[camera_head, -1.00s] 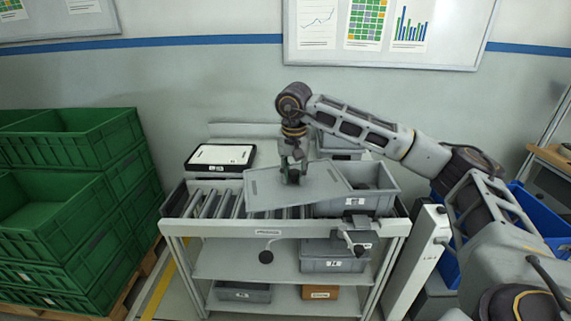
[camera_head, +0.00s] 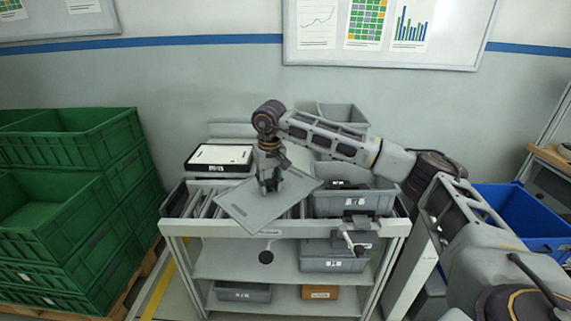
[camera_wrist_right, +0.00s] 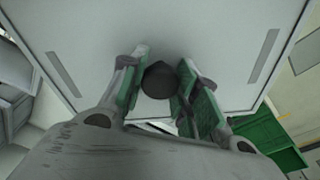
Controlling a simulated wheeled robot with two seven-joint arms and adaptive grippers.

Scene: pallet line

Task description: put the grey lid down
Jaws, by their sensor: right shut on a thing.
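The grey lid (camera_head: 247,212) is a flat rectangular panel above the roller top of the cart, turned at an angle and slightly tilted in the head view. My right gripper (camera_head: 270,185) is shut on the knob at the lid's middle. In the right wrist view the fingers (camera_wrist_right: 160,85) close around the dark round knob (camera_wrist_right: 159,80), and the lid (camera_wrist_right: 215,40) fills most of the picture. A grey bin (camera_head: 353,204) stands open at the right of the roller top, with dark contents. I cannot tell whether the lid touches the rollers. My left gripper is not in view.
The cart's rollers (camera_head: 200,204) show left of the lid. A black-framed white-topped box (camera_head: 219,157) stands behind them. Green crates (camera_head: 60,215) are stacked at the left. Blue bins (camera_head: 520,215) are at the right. Lower shelves hold grey bins (camera_head: 243,292) and a brown box (camera_head: 320,292).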

